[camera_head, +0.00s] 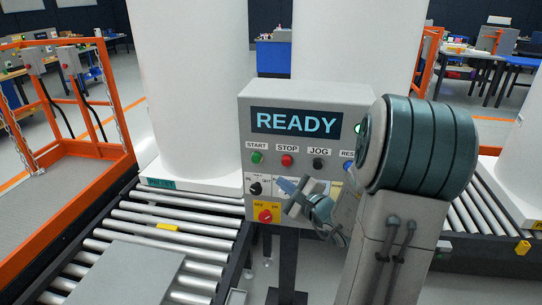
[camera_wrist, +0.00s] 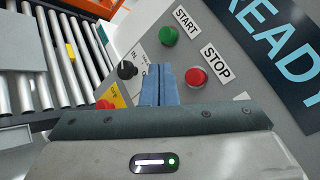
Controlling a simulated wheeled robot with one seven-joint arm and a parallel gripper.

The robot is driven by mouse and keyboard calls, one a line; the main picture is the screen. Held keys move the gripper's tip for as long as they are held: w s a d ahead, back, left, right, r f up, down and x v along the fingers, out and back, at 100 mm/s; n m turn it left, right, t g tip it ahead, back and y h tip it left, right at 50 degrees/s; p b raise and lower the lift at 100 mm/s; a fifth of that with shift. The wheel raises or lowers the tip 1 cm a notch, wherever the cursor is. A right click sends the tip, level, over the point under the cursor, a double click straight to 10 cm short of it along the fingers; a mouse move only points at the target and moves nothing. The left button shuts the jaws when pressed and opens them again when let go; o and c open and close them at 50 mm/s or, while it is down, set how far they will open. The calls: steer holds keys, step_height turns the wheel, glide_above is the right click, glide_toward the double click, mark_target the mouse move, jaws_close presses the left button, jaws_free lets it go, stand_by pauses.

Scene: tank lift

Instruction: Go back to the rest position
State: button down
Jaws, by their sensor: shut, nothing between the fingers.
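A grey control box (camera_head: 265,98) stands on a post in the middle of the head view. Its display (camera_head: 297,122) reads READY. Below it are a green START button (camera_head: 257,158), a red STOP button (camera_head: 287,160), a black JOG button (camera_head: 317,163) and a blue button (camera_head: 348,166), its label partly hidden. A black selector knob (camera_head: 255,188) and a red knob on a yellow plate (camera_head: 265,215) sit lower. My gripper (camera_head: 284,185) is shut and empty in front of the lower panel. In the wrist view, its blue fingers (camera_wrist: 160,84) show between the black knob and STOP button (camera_wrist: 196,77).
Large white tanks (camera_head: 190,80) stand behind the box. A roller conveyor (camera_head: 145,225) runs on the left, with a grey plate (camera_head: 125,275) in front. An orange frame (camera_head: 110,105) stands far left. Another conveyor (camera_head: 485,222) lies at the right.

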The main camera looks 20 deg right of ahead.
steer(key=s+a+n+g+y, duration=0.3)
steer(key=s+a+n+g, duration=0.25)
steer(key=a, duration=0.45)
steer(key=s+a+n+g+y, duration=0.3)
steer(key=s+a+n+g, duration=0.15)
steer(key=a+n, duration=0.4)
steer(key=s+f+n+g+h, duration=0.2)
steer(key=s+n+g+h, duration=0.4)
steer(key=s, duration=0.5)
steer(key=shift+s+d+r+n+t+h, duration=0.25)
steer(key=shift+d+r+n+t+h, duration=0.15)
steer(key=shift+d+n+h, duration=0.25)
steer(key=shift+s+d+r+n+t+h, duration=0.3)
steer(key=shift+d+r+n+t+h, duration=0.1)
steer(key=shift+d+n+h, duration=0.2)
steer(key=shift+s+d+r+n+t+h, duration=0.3)
steer(key=shift+d+r+n+h, duration=0.1)
steer(key=shift+d+n+h, duration=0.2)
